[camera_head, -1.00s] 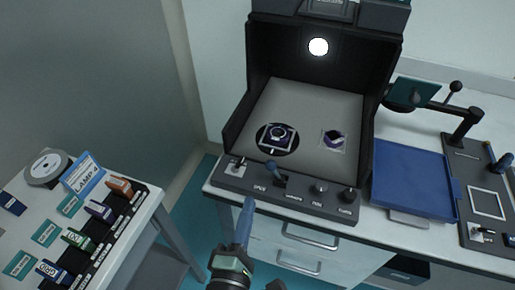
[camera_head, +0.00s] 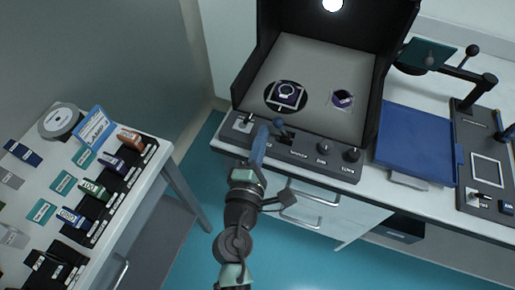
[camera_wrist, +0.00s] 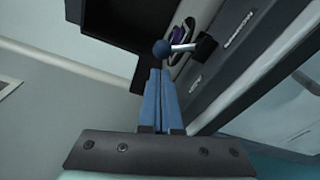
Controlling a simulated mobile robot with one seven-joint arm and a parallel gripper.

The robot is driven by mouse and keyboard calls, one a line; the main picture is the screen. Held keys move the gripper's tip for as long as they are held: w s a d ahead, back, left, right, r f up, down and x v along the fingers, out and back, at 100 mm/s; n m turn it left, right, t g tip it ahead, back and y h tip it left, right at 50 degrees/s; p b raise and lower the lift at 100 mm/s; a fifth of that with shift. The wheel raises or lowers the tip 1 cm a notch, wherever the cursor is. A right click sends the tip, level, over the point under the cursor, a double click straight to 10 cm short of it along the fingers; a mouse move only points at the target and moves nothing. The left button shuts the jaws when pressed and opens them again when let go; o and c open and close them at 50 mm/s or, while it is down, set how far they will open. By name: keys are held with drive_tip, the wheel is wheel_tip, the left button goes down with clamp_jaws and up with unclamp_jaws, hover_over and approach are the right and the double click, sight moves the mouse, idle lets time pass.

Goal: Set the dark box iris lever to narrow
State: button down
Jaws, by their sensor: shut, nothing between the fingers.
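The dark box (camera_head: 379,100) stands open on the bench, with a control strip (camera_head: 300,153) along its front edge. The iris lever (camera_head: 283,131) stands on the strip and leans toward the upper left. The shut fingers also show in the wrist view (camera_wrist: 160,72). I cannot tell whether they touch the lever. The strip's lettering is too blurred to read surely.
A toggle (camera_head: 245,121) is left of the lever; two knobs (camera_head: 323,147) (camera_head: 351,154) are to its right. A blue tray (camera_head: 417,145) is at right. A side table (camera_head: 30,215) is at left.

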sight(281, 127)
drive_tip(key=shift+w+d+f, duration=0.1)
drive_tip(key=shift+w+d, duration=0.05)
drive_tip(key=shift+w, duration=0.6)
drive_tip(key=shift+w+d, duration=0.1)
drive_tip(key=shift+w, duration=0.6)
drive_tip(key=shift+s+d+r+m+b, duration=0.15)
drive_tip(key=shift+d+r+m+b, duration=0.25)
drive_tip(key=shift+m+b, duration=0.45)
drive_tip(key=shift+d+m+t, duration=0.2)
drive_tip(key=shift+m+t, duration=0.1)
drive_tip(key=shift+m, duration=0.25)
drive_tip(key=d+m+b, duration=0.1)
drive_tip(key=m, duration=0.1)
drive_tip(key=m+b, duration=0.2)
drive_tip(key=s+d+r+m+b, duration=0.1)
drive_tip(key=m+b, duration=0.1)
drive_tip(key=shift+d+t+h, duration=0.3)
drive_tip(key=shift+d, duration=0.05)
drive_tip(key=shift+r, duration=0.25)
drive_tip(key=shift+a, duration=0.1)
